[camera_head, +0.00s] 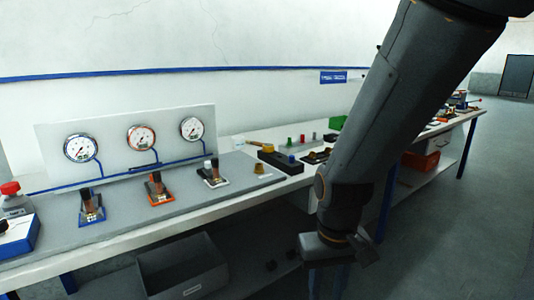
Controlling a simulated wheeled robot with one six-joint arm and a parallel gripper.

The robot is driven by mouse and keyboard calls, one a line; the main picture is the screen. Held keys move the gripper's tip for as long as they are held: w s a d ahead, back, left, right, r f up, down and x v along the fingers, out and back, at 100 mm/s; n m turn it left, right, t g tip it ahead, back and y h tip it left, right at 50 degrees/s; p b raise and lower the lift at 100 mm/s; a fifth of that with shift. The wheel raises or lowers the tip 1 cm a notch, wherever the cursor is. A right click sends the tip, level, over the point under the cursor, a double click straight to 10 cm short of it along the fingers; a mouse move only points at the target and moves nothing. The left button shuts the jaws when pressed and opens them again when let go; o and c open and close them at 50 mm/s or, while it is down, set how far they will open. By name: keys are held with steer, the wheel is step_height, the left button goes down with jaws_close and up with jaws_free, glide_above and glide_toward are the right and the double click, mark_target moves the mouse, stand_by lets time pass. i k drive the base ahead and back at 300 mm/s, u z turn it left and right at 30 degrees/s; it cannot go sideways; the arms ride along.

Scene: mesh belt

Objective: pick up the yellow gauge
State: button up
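I cannot make out a gauge that is clearly yellow. Three round dial gauges are mounted on the upright grey panel (115,122) at the left: one with a blue rim (80,148), one with a red-orange rim (141,137) and one with a grey-white rim (192,129). A small brass-yellow piece (259,168) sits on the bench to their right; its kind is too small to tell. My dark arm hangs down at the right, in front of the bench. Its lower end, with my gripper (340,250), is apart from the gauges; its finger opening does not show clearly.
The bench (140,232) carries more small parts farther right. A grey bin (183,266) is below. Open floor lies right.

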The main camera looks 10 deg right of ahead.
mark_target(267, 148)
steer(key=z, duration=1.35)
steer(key=i, duration=2.05)
steer(key=u, duration=2.05)
